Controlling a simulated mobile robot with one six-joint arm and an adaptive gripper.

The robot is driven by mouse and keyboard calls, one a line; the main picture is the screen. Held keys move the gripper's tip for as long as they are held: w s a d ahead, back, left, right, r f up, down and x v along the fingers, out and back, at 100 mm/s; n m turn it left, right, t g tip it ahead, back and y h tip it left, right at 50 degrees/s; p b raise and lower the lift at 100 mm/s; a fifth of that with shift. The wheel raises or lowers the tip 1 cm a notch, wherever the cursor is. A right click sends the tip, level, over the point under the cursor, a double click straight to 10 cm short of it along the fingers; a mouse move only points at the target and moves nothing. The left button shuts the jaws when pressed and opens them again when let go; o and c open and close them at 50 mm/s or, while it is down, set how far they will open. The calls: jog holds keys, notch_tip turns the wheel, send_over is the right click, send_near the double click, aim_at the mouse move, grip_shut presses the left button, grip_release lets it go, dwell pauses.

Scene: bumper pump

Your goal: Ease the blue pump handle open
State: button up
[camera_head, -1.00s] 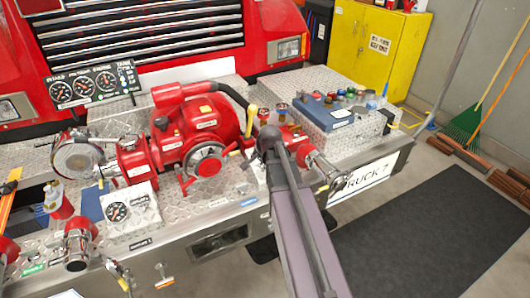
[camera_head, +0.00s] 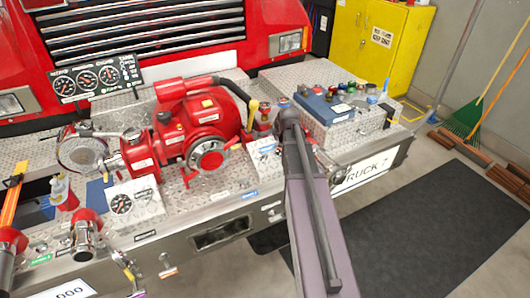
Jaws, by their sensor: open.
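The red pump (camera_head: 190,135) sits on the diamond-plate bumper of the truck, with a round metal-rimmed port on its front. A yellow-topped lever (camera_head: 252,110) stands at its right side. A small upright blue piece (camera_head: 386,87) shows at the right end of the metal box; I cannot tell whether it is the blue pump handle. My arm (camera_head: 315,230) rises from the bottom edge and ends in front of the bumper, right of the pump. My gripper cannot be made out; the arm seems to hide it. The arm also covers part of the bumper behind it.
A metal box (camera_head: 292,80) with a blue panel (camera_head: 328,108) and several coloured knobs stands right of the pump. A gauge panel (camera_head: 97,78) stands at the back left. Red-and-chrome fittings (camera_head: 86,232) line the front left. A dark mat (camera_head: 430,220) covers clear floor at right.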

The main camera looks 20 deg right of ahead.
aim_at(266, 149)
jog(key=shift+b+x, duration=5.6)
jog(key=shift+x, duration=1.05)
grip_shut()
